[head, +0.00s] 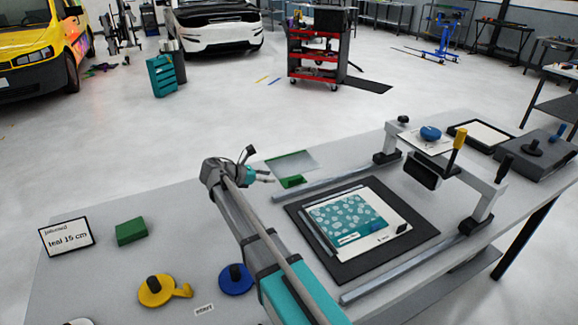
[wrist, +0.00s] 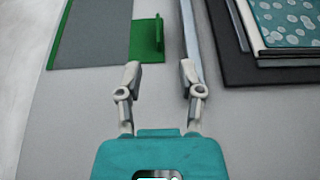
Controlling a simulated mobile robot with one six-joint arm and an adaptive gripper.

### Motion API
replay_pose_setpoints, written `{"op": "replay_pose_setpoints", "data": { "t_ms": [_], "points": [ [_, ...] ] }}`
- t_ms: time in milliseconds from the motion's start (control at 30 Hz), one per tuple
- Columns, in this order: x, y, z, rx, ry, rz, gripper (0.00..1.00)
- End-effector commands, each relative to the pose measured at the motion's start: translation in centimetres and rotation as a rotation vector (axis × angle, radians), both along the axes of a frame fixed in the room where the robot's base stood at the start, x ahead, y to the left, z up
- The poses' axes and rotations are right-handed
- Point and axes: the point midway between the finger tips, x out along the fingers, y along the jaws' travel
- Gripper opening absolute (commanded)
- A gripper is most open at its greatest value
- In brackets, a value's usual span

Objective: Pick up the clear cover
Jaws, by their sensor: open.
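The clear cover (head: 292,160) is a see-through sheet with a green edge. It lies on the grey table's far side, left of the rail. Its green tab (head: 292,181) has an upright grip. In the wrist view the cover (wrist: 95,35) is at upper left, and its green upright grip (wrist: 159,35) is ahead of my fingers. My gripper (head: 270,177) is open and empty, just left of the tab in the head view. In the wrist view the gripper (wrist: 160,75) shows a gap between its fingertips, with bare table between them. It does not appear to touch the cover.
A black mat (head: 340,268) with a patterned teal sheet lies right of my arm. A metal rail (head: 330,181) runs beside the cover, and a bridge frame (head: 483,205) stands at right. A green block (head: 131,231) and yellow and blue discs lie at left.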

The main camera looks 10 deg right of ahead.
Motion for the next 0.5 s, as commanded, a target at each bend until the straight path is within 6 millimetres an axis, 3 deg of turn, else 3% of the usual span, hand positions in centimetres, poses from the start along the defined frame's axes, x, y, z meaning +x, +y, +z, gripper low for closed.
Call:
{"op": "replay_pose_setpoints", "data": {
  "t_ms": [300,500],
  "points": [
    [-0.2,1.6,0.0,0.000,-0.001,0.022,0.49],
    [0.0,1.0,-0.6,0.000,0.000,0.026,0.49]
  ]
}}
